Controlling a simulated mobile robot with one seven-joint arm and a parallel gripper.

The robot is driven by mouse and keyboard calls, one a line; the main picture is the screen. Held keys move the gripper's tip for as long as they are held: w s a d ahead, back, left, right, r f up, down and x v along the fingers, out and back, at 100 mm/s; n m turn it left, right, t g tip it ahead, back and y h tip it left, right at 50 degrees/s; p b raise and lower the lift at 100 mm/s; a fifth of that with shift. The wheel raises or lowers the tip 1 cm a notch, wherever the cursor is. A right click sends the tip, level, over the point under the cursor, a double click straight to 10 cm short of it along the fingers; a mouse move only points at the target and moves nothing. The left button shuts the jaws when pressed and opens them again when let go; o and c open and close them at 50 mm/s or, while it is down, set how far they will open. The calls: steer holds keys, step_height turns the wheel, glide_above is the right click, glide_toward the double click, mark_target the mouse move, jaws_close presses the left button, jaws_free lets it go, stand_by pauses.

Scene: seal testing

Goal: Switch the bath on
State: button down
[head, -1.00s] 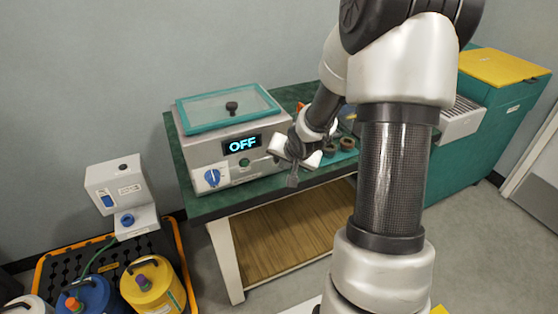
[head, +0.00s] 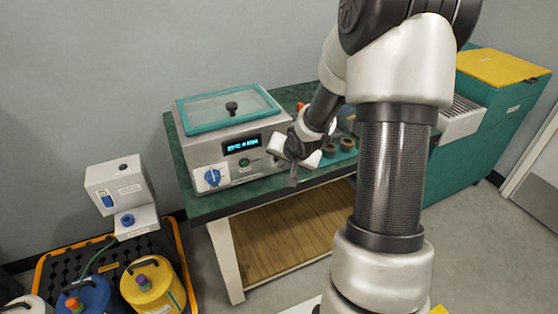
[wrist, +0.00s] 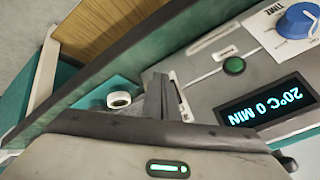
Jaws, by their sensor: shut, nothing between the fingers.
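The bath (head: 228,135) is a pale grey box with a teal-framed clear lid, standing on the green table. Its display (head: 242,145) is lit with small blue text; in the wrist view the display (wrist: 262,108) reads 20°C 0 MIN, upside down. A green button (head: 245,162) sits below the display, and it also shows in the wrist view (wrist: 234,66). A blue TIME knob (head: 212,177) is at the front left; in the wrist view the knob (wrist: 299,21) is at top right. My gripper (head: 292,182) is shut and empty, just right of the bath's front and apart from the button.
The green table (head: 203,205) has small round parts (head: 339,145) right of the bath. A white dispenser box (head: 117,190) and several coloured containers (head: 153,285) stand at the lower left. A green cabinet (head: 490,125) with a yellow top is at the right.

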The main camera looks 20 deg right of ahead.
steer(key=shift+s, duration=0.6)
steer(key=shift+s+d+r+p, duration=0.15)
steer(key=shift+s+p, duration=0.2)
steer(key=shift+s, duration=0.5)
steer(key=shift+s+a+r+p, duration=0.1)
steer(key=shift+s+p, duration=0.2)
steer(key=shift+s, duration=0.5)
steer(key=shift+s+d+r+p, duration=0.15)
steer(key=shift+s+p, duration=0.2)
steer(key=shift+s, duration=0.5)
